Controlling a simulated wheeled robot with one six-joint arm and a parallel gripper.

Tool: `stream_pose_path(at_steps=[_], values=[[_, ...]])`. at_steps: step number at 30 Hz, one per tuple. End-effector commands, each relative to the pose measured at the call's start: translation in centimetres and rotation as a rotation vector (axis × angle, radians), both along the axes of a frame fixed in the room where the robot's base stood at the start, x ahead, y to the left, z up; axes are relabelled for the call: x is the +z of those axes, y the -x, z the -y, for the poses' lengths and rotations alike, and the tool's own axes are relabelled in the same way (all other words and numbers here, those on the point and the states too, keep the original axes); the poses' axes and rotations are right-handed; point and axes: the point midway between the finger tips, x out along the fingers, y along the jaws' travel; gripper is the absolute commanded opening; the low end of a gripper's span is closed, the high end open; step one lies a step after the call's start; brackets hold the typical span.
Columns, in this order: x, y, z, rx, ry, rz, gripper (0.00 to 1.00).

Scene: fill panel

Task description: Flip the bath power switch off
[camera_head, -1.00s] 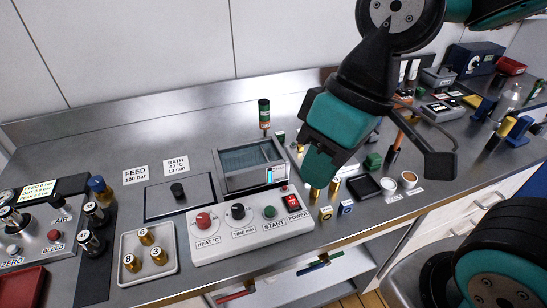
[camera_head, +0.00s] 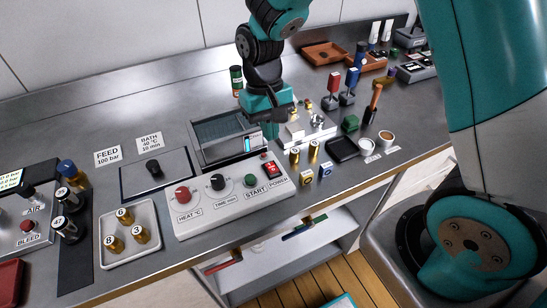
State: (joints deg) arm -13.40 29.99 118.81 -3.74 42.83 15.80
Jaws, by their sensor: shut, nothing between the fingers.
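The bath's white control box (camera_head: 212,225) stands at the front of the steel bench. The red power switch (camera_head: 272,169) is at its right end, above the POWER label; its rocker position is too small to tell. The bath (camera_head: 197,142) is an open steel tank with a small display, just behind the box. My gripper (camera_head: 271,131) is shut and empty. It points down at the right side of the bath, above and behind the switch in the picture, and appears apart from it.
A red heat knob (camera_head: 182,195), a black time knob (camera_head: 217,182) and a green start button (camera_head: 250,181) share the box. Brass cylinders (camera_head: 314,152) stand right of the switch. A tray (camera_head: 105,260) with numbered brass pieces lies left. A black dish (camera_head: 342,150) lies right.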

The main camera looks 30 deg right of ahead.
Motion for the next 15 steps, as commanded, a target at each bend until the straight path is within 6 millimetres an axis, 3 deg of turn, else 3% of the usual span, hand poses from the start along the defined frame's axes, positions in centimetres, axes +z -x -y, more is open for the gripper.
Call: stream_pose_path(at_steps=[6, 15], values=[[-4.4, 1.1, 0.0, 0.0, 0.001, -0.006, 0.0], [-7.9, 1.7, 0.0, 0.001, 0.0, 0.0, 0.0]])
